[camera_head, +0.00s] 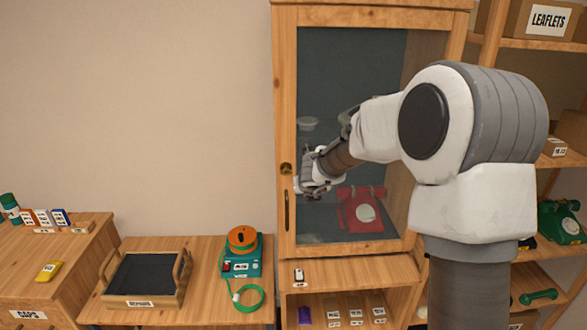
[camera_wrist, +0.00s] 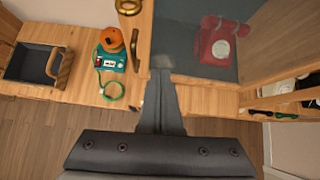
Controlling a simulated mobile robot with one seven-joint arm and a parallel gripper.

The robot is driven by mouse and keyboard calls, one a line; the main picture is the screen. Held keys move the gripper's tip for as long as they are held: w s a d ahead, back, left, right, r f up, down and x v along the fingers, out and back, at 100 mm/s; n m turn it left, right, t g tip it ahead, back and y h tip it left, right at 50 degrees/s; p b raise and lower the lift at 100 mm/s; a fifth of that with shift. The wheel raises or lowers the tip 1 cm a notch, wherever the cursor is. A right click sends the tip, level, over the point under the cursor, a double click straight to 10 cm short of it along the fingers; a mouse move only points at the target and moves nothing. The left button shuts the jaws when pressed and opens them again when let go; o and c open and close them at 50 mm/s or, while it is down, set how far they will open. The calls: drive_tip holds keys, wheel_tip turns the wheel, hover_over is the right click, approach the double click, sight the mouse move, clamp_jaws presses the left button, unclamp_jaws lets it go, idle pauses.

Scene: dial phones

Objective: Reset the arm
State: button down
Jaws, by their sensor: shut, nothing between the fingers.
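My arm reaches from the right of the head view toward the wooden cabinet with a glass door. My gripper (camera_head: 309,191) is in front of the door's left side, near the brass lock (camera_head: 286,169) and the dark handle slot (camera_head: 287,210). In the wrist view my gripper (camera_wrist: 161,75) has its fingers together, with nothing held. The cabinet door (camera_head: 284,110) looks closed. Behind its glass stands a red dial phone (camera_head: 361,214), which also shows in the wrist view (camera_wrist: 219,42). I cannot tell whether the gripper touches the door.
A low table holds a tray (camera_head: 180,285) and a teal device (camera_head: 241,268) with an orange top and green cord. A drawer unit (camera_head: 40,285) stands at far left. Open shelves (camera_head: 545,165) at right hold green phones (camera_head: 562,222). Wooden floor (camera_wrist: 40,130) lies clear below.

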drive_tip(key=s+a+r+n+t+y, duration=0.1)
drive_tip(key=s+a+r+n+y, duration=0.15)
drive_tip(key=r+n, duration=0.3)
drive_tip(key=s+a+r+n+t+y, duration=0.1)
drive_tip(key=s+a+r+n, duration=0.1)
drive_tip(key=s+r+n, duration=0.3)
drive_tip(key=s+a+r+n+g+b, duration=0.1)
drive_tip(key=s+a+r+n+g, duration=0.1)
drive_tip(key=s+n, duration=0.8)
drive_tip(key=s+d+f+n+g+h, duration=0.1)
drive_tip(key=s+d+n, duration=0.4)
drive_tip(key=s, duration=0.6)
drive_tip(key=s+d+f+n+g+h+b, duration=0.1)
drive_tip(key=s+d+f+n, duration=0.3)
drive_tip(key=s+n, duration=0.6)
drive_tip(key=shift+s+d+f+g+h, duration=0.15)
drive_tip(key=shift+s+d+g+h, duration=0.2)
drive_tip(key=shift+d+g+h, duration=0.35)
drive_tip(key=shift+a, duration=0.2)
